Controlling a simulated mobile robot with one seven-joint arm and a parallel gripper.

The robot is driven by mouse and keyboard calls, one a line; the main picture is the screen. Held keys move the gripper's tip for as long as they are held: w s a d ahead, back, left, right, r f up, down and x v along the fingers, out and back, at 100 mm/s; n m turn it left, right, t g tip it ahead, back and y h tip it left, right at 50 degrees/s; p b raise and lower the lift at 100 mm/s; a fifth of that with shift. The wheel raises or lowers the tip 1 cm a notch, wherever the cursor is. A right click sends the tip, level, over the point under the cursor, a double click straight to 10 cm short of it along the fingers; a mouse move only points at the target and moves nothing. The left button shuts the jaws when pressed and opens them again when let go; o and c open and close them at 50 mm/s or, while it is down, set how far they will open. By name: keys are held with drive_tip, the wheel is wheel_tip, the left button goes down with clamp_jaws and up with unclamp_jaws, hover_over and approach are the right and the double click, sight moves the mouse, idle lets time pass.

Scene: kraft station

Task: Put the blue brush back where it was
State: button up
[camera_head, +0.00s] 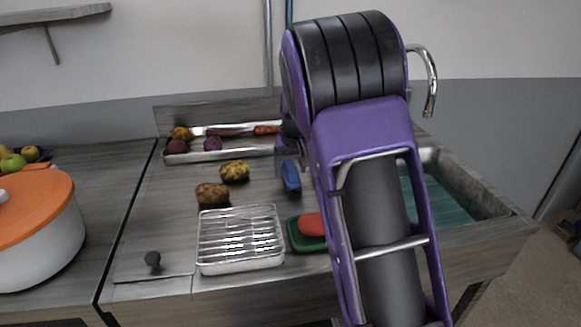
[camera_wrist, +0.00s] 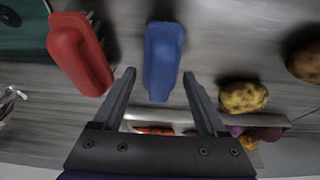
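The blue brush (camera_head: 291,176) is on the grey wooden counter, just below my gripper (camera_head: 288,150) in the head view. In the wrist view the blue brush (camera_wrist: 163,60) lies between my two fingertips (camera_wrist: 159,75), with a visible gap on each side. My gripper is open and holds nothing. A red brush (camera_wrist: 80,55) with dark bristles is left of my gripper in the wrist view. In the head view the red brush (camera_head: 312,224) is in or on a green tray (camera_head: 294,238), partly hidden by my arm.
A wire rack (camera_head: 240,237) stands at the counter's front, with two potatoes (camera_head: 212,194) behind it. A metal tray (camera_head: 203,155) of vegetables is at the back. A sink (camera_head: 480,192) is at right; a white pot with an orange lid (camera_head: 35,205) is at left.

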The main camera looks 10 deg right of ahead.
drive_tip(key=shift+o, duration=0.6)
drive_tip(key=shift+r, duration=0.35)
drive_tip(key=p+v, duration=0.1)
drive_tip(key=v, duration=1)
drive_tip(key=shift+s+r+p, duration=0.25)
drive_tip(key=shift+r+p, duration=0.05)
drive_tip(key=shift+p, duration=0.05)
